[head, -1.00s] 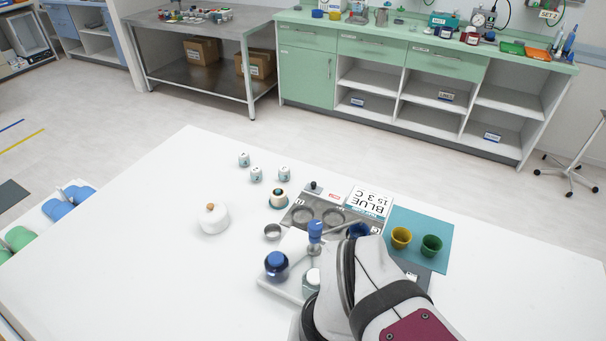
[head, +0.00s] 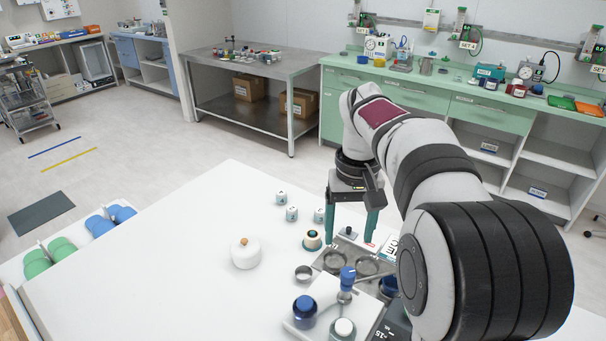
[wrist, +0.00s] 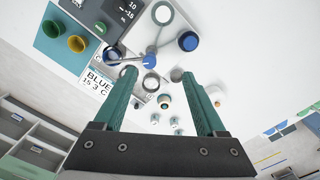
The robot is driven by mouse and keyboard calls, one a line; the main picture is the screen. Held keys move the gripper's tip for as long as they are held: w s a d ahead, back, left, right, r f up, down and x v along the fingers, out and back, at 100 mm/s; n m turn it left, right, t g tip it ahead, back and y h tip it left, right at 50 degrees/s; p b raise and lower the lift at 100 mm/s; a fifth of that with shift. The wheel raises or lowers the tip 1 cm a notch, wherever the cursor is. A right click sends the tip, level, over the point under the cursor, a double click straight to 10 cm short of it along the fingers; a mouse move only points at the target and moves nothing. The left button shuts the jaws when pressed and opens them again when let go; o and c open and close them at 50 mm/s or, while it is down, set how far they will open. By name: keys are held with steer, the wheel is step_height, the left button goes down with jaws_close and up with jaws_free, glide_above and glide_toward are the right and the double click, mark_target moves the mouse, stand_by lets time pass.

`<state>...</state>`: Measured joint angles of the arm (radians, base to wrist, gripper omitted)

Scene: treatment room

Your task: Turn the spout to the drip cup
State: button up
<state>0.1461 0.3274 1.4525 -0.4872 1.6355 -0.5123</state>
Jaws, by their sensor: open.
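The blue-topped valve post (head: 347,279) stands on the white base; it also shows in the wrist view (wrist: 149,60). Its grey metal spout (head: 368,277) points right toward a blue cup (head: 388,286). In the wrist view the spout (wrist: 131,61) ends near this blue cup (wrist: 112,55); I cannot tell whether the tip is over it. A small metal cup (head: 303,273) stands left of the tray. I cannot tell which is the drip cup. My gripper (head: 352,232) is open and empty, fingers downward, above the tray's far side; its fingers also frame the wrist view (wrist: 155,74).
A blue-lidded bottle (head: 304,311) and a white-lidded bottle (head: 343,331) stand on the base. A white lidded pot (head: 245,254) stands left. Small white jars (head: 292,214) stand behind. Yellow (wrist: 77,43) and green (wrist: 52,29) cups are on a teal mat. The table's left part is clear.

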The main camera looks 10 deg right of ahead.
mark_target(348, 271)
steer(key=w+d+f, duration=0.2)
steer(key=w, duration=0.2)
steer(key=shift+n, duration=0.3)
steer(key=f, duration=1.5)
steer(key=shift+d, duration=0.3)
steer(key=shift+r, duration=0.1)
jaws_close()
